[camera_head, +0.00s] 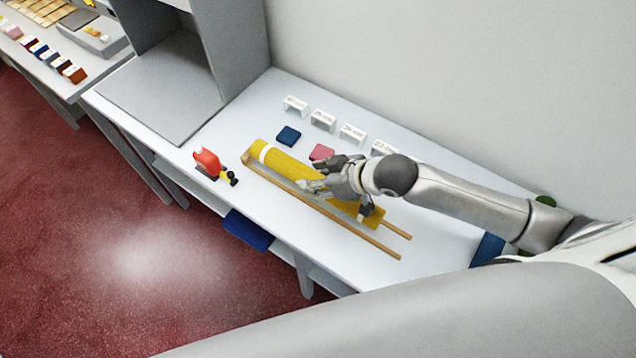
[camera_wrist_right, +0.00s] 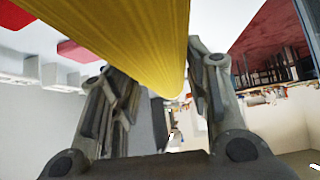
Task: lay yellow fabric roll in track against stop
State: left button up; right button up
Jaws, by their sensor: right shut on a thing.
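The yellow fabric roll (camera_head: 286,165), with a white band near its far-left end, lies lengthwise along the wooden track (camera_head: 330,213) on the white table. Its far-left end is close to the stop (camera_head: 249,157) at the track's end; I cannot tell whether they touch or whether the roll rests fully on the rails. My right gripper (camera_head: 328,180) is shut on the roll around its middle and hides part of it. In the right wrist view the roll (camera_wrist_right: 125,35) passes between the two fingers (camera_wrist_right: 160,100). My left gripper is not in view.
A blue swatch (camera_head: 288,136), a pink swatch (camera_head: 321,152) and several white labelled stands (camera_head: 323,119) lie behind the track. A grey cabinet (camera_head: 205,60) stands at the table's left end.

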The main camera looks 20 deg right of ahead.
jog(key=shift+w+f+p, duration=0.1)
jog(key=shift+f+p, duration=0.4)
jog(key=shift+f, duration=1.05)
jog(key=shift+f, duration=0.35)
jog(key=o, duration=1.2)
jog(key=shift+o, duration=0.2)
jog(key=shift+d+r, duration=0.15)
jog(key=shift+r, duration=0.25)
jog(key=b+v, duration=0.1)
jog(key=v, duration=0.9)
jog(key=shift+f, duration=0.15)
jog(key=shift+v, duration=1)
